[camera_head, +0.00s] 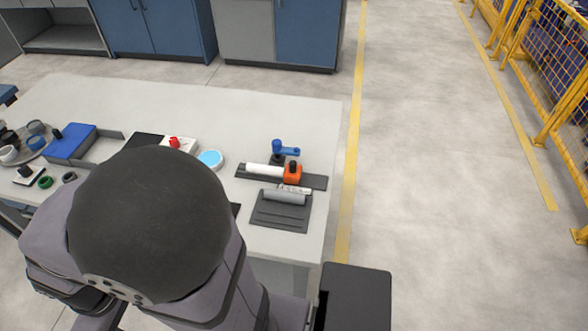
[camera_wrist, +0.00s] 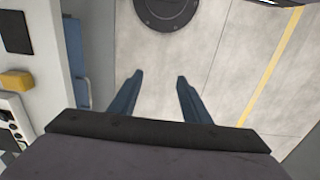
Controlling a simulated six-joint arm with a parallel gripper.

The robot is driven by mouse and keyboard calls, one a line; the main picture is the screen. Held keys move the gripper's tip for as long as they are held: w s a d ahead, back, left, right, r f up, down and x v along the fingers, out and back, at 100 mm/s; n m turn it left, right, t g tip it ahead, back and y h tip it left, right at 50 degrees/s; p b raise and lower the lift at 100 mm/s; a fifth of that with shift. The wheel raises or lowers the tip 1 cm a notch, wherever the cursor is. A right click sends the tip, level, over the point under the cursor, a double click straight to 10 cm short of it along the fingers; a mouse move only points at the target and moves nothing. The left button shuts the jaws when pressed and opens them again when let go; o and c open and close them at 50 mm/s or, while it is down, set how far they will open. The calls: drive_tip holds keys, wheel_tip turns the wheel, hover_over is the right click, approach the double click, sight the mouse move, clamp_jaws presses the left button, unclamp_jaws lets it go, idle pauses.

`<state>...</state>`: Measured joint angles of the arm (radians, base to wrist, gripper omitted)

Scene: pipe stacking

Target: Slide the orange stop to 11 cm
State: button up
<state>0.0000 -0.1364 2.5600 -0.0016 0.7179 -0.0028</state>
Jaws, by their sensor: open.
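The orange stop (camera_head: 292,174) sits on a dark rail (camera_head: 315,183) near the right end of the table. A white pipe (camera_head: 264,171) lies along the rail, just left of the stop. A small white scale strip (camera_head: 297,190) with marks too small to read lies in front of the stop. My gripper (camera_wrist: 154,78) shows in the wrist view with two blue fingers apart and nothing between them. It points at the floor, away from the stop. In the head view my arm hides the gripper.
A blue clamp (camera_head: 285,149) stands behind the rail. A dark tray (camera_head: 280,222) with a grey pipe (camera_head: 284,197) lies in front. A light-blue disc (camera_head: 210,159), a box with a red button (camera_head: 175,142) and a blue bin (camera_head: 72,143) stand further left. The table's back is clear.

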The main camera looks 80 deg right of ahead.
drive_tip(key=shift+c, duration=0.8)
